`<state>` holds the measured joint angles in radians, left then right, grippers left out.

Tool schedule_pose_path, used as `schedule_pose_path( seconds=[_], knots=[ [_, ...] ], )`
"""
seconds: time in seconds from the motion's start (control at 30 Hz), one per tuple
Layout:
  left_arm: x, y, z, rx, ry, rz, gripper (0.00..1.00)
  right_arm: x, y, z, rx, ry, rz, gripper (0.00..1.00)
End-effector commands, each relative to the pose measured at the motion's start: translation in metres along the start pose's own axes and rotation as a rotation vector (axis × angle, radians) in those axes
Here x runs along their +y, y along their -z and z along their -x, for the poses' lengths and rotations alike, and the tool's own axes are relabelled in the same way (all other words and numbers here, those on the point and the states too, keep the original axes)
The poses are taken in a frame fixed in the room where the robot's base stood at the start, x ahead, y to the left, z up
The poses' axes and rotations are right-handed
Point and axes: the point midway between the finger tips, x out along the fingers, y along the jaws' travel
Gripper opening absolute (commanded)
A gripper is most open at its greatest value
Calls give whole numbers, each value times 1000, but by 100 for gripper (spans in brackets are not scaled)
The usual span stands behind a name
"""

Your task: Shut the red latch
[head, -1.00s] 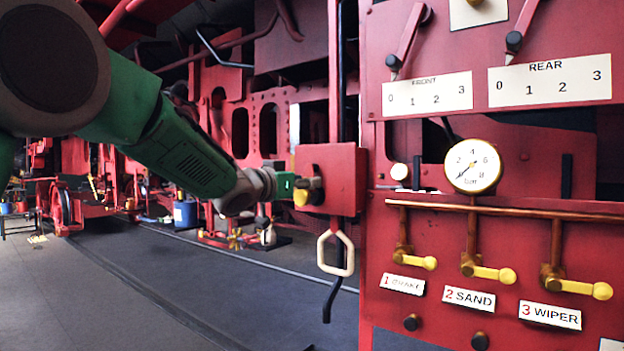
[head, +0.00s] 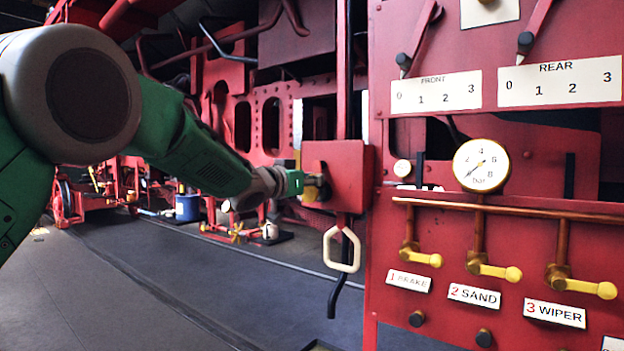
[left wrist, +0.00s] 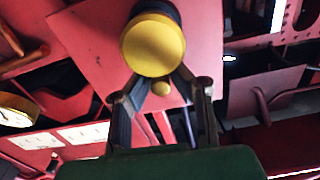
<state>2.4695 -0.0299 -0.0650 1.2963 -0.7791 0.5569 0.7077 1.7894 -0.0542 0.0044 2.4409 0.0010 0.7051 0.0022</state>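A red box (head: 336,172) stands left of the control panel, with a dark and yellow knob on its left side. My left gripper (head: 310,186) is at the box's left side. Contact is unclear, and the large knob partly covers the tips. I cannot tell for sure which part is the red latch. My right gripper is not in view.
The red panel on the right carries a pressure gauge (head: 481,165), yellow-handled valves (head: 500,271) and upper levers. A cream hand loop (head: 341,250) hangs below the box, beside a dark hooked rod (head: 338,290). The dark floor (head: 200,290) at lower left is mostly clear.

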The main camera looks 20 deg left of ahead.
Motion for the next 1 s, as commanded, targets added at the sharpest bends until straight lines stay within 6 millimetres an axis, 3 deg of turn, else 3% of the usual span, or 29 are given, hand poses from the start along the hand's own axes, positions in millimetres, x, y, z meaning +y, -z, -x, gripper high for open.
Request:
schedule_pose_path(
  seconds=[0.03, 0.2, 0.47, 0.5, 0.57, 1.0],
  knots=[
    [-1, 8, 0, 15, 1, -8, 0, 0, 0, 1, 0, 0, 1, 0],
    [-5, 9, -1, 15, 5, -102, 0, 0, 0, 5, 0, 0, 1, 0],
    [-7, 9, 0, 17, 7, -115, 0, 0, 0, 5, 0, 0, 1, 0],
    [-7, 9, 0, 17, 6, -115, 20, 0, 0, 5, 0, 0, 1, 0],
    [-7, 9, 0, 17, 6, -114, 36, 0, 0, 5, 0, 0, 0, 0],
    [-5, 5, 2, 9, 5, -116, 36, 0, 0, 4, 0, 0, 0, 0]
  ],
)
